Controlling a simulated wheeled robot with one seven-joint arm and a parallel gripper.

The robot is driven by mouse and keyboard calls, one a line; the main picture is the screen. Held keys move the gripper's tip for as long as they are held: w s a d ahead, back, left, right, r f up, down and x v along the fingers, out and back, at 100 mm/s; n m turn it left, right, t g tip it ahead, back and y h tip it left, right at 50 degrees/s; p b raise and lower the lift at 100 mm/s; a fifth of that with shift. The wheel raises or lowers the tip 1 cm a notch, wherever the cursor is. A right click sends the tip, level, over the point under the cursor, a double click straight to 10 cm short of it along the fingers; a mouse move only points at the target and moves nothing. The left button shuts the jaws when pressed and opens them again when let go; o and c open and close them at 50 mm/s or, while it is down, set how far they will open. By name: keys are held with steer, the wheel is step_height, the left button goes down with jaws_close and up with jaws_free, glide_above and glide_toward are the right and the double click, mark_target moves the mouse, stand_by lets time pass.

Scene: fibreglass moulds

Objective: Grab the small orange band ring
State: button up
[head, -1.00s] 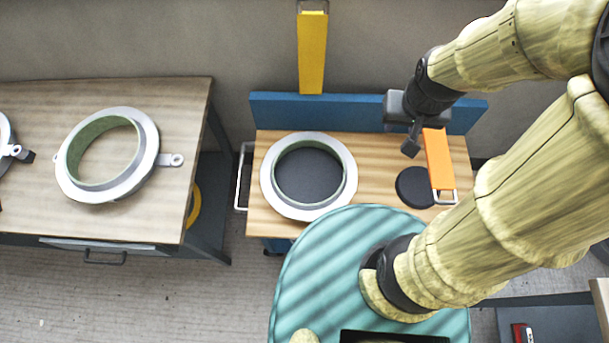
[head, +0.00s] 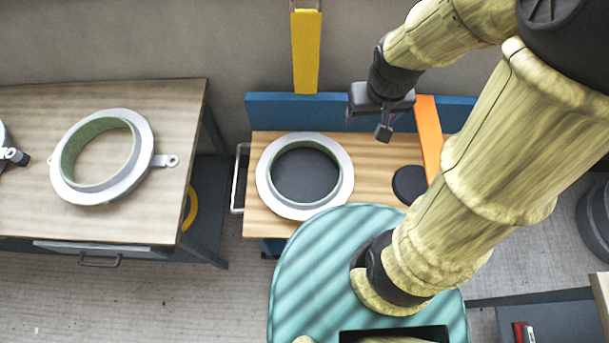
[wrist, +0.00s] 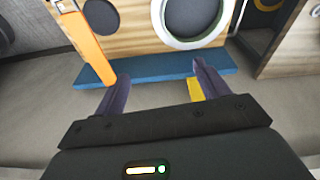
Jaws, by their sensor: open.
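I see no small ring with an orange band clearly in either view. The orange thing in view is a long flat bar (head: 428,135) at the right of the wooden bench top, partly behind my arm; it also shows in the wrist view (wrist: 85,45) at upper left. My gripper (head: 384,132) is left of the bar, over the back of the bench. In the wrist view its two dark fingers (wrist: 160,78) are spread with nothing between them.
A pale ring with green lining (head: 345,180) lies on the bench beside a small black disc (head: 407,184). A blue board (head: 275,108) and yellow post (head: 306,55) stand behind. Another green-lined ring (head: 138,175) lies on the left table (head: 185,110). A yellow ring (head: 190,208) is below.

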steer(key=w+a+f+n+b, duration=0.2)
steer(key=w+f+b, duration=0.4)
steer(key=f, duration=0.3)
steer(key=w+a+f+n+g+h+b, duration=0.1)
steer(key=w+a+f+n+b, duration=0.1)
steer(key=w+f+b, duration=0.4)
steer(key=w+a+f+n+g+b, duration=0.1)
steer(key=w+f+n+b, duration=0.3)
steer(key=f, duration=0.9)
steer(key=w+a+b, duration=0.1)
steer(key=w+b, duration=0.1)
steer(key=w, duration=0.1)
steer(key=shift+w+a+f+n+h, duration=0.25)
steer(key=shift+w+a+n+h, duration=0.05)
steer(key=shift+w+a+h, duration=0.1)
glide_above(331, 147)
steer(key=a, duration=0.1)
steer(key=f, duration=1.2)
steer(key=shift+s+a, duration=0.15)
steer(key=shift+a, duration=0.05)
steer(key=shift+w+d+f, duration=0.1)
steer(key=shift+d+f, duration=0.1)
steer(key=shift+f, duration=0.65)
steer(key=shift+w+d+f, duration=0.1)
steer(key=shift+d+f, duration=0.1)
steer(key=shift+f, duration=0.7)
steer(key=shift+d+f, duration=0.2)
steer(key=shift+f, duration=0.65)
